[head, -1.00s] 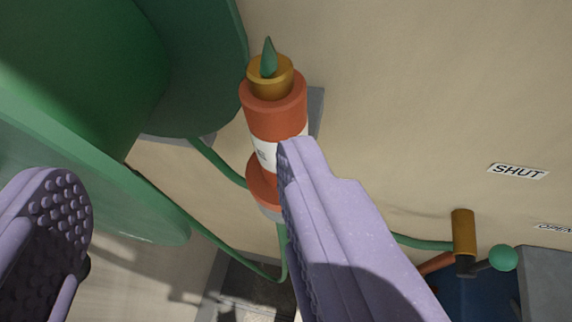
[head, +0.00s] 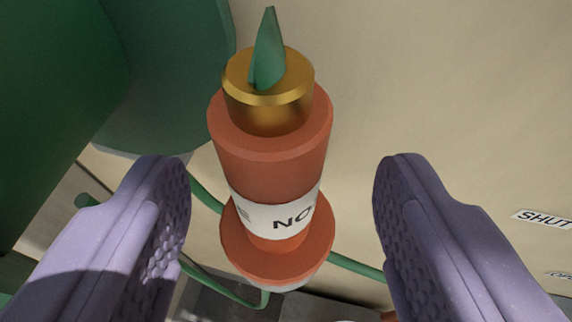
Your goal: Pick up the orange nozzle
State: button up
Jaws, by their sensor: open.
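The orange nozzle (head: 270,170) stands in the middle of the head view. It has a brass collar and a green pointed tip at its top, a white label band with partly visible letters, and a wider orange flange low down. My gripper (head: 280,195) is open, with one purple textured finger on each side of the nozzle. A gap shows between each finger and the nozzle, so neither appears to touch it. The nozzle's lower end and what holds it are hidden below the flange.
A large green rounded body (head: 165,70) stands close on the left. A beige wall (head: 450,80) fills the right, with a SHUT label (head: 543,218) on it. A green hose (head: 355,267) runs behind and below the nozzle.

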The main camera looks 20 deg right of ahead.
jog(key=x, duration=0.5)
jog(key=shift+w, duration=0.35)
jog(key=shift+r, duration=0.1)
jog(key=c, duration=1.1)
